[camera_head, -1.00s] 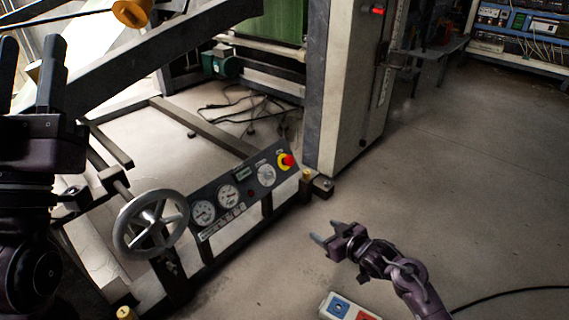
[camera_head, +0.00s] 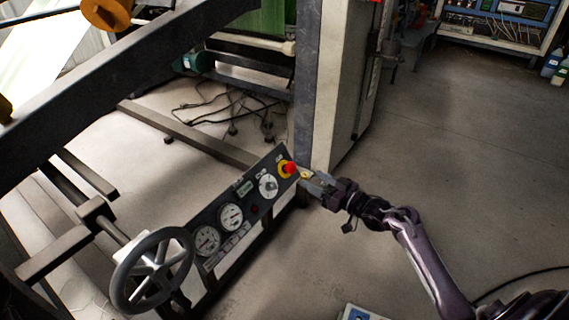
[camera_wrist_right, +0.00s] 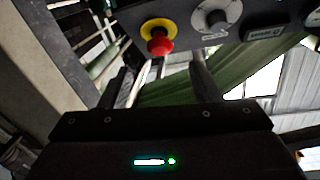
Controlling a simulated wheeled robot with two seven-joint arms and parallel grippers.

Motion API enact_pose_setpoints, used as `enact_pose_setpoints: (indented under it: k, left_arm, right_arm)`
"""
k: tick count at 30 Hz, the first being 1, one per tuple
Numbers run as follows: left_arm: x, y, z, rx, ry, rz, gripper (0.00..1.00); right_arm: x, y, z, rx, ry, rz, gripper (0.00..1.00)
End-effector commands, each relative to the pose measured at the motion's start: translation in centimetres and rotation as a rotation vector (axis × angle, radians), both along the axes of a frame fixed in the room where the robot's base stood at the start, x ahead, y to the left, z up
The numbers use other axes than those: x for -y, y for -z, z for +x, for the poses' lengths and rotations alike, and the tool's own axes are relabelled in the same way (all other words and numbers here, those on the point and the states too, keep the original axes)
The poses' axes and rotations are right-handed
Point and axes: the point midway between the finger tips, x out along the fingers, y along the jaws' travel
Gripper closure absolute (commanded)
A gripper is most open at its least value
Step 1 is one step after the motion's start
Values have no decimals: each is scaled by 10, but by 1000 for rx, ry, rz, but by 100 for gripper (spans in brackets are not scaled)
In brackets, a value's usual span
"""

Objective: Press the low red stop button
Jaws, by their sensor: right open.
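The red stop button (camera_head: 290,168) sits on a yellow base at the upper right end of a low tilted control panel (camera_head: 231,240). My right gripper (camera_head: 307,178) is just to the right of the button in the head view, with its fingers toward the panel. In the right wrist view the red button (camera_wrist_right: 159,44) shows ahead, between and beyond the two open fingertips (camera_wrist_right: 158,80). The gripper is empty, and I see no contact with the button. My left gripper is not in view.
A grey handwheel (camera_head: 152,270) stands left of the panel. A dial knob (camera_head: 268,186) is beside the button. A tall machine post (camera_head: 330,100) rises behind my right gripper. The floor (camera_head: 450,170) to the right is clear.

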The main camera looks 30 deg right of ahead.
Motion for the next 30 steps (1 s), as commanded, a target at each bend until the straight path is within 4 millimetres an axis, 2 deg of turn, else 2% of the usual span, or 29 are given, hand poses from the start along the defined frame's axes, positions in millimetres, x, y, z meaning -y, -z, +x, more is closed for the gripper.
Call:
enact_pose_setpoints:
  k: [5, 12, 16, 21, 28, 30]
  left_arm:
    - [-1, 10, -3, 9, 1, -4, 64]
    - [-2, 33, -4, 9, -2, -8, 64]
    - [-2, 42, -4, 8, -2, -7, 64]
    - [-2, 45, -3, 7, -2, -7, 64]
    - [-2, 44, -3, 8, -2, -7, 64]
    - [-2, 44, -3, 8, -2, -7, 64]
  right_arm:
    - [-5, 2, 13, 4, 0, 3, 43]
    - [-20, 3, 49, 6, 1, 1, 43]
    - [-26, 3, 64, 4, 1, 1, 43]
    - [-30, 0, 71, 3, 2, 1, 43]
    - [-30, 0, 72, 1, 1, 0, 43]
    - [-30, 0, 72, 1, 0, 0, 52]
